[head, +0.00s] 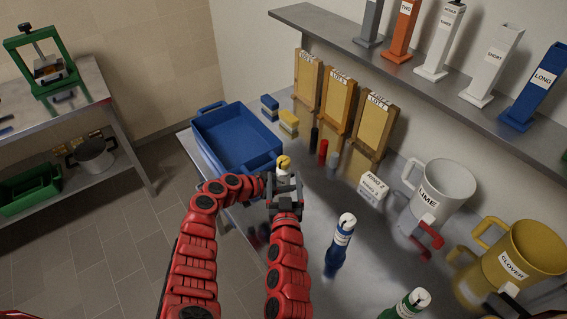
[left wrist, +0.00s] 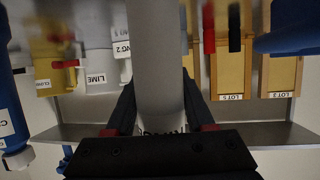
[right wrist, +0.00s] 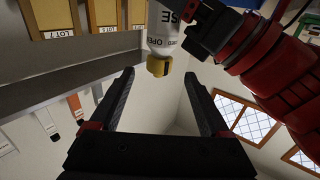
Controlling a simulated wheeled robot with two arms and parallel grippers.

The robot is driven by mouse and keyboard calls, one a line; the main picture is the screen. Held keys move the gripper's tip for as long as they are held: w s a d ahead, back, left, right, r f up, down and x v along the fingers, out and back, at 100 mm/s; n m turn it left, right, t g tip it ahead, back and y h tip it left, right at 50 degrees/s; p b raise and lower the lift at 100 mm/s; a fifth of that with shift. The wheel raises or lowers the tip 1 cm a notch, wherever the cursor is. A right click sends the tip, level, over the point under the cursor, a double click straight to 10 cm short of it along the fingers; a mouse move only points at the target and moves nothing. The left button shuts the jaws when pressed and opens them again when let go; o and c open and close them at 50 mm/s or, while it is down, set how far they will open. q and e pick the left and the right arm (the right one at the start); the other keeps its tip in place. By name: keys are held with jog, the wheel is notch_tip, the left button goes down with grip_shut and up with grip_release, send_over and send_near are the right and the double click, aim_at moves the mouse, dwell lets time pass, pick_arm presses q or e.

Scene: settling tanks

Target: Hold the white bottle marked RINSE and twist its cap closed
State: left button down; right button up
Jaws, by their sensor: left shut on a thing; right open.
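The white RINSE bottle (head: 285,179) with its yellow cap (head: 283,162) is upright above the bench, just right of the blue bin. My left gripper (head: 269,186) is shut on its body. In the left wrist view the bottle (left wrist: 157,60) runs between the fingers, its label partly hidden. My right gripper (head: 285,190) is open close to the bottle in the head view. In the right wrist view the bottle (right wrist: 164,30) appears inverted, its cap (right wrist: 159,67) in line with the gap between the open fingers.
The blue bin (head: 235,140) stands behind on the left. A blue bottle (head: 339,245) and a green bottle (head: 408,304) stand to the right on the bench. The white LIME jug (head: 438,192) and yellow CLOVER jug (head: 520,255) are farther right. A shelf overhangs the back.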

aim_at(284, 168)
jog(key=w, duration=0.6)
jog(key=shift+w, duration=0.4)
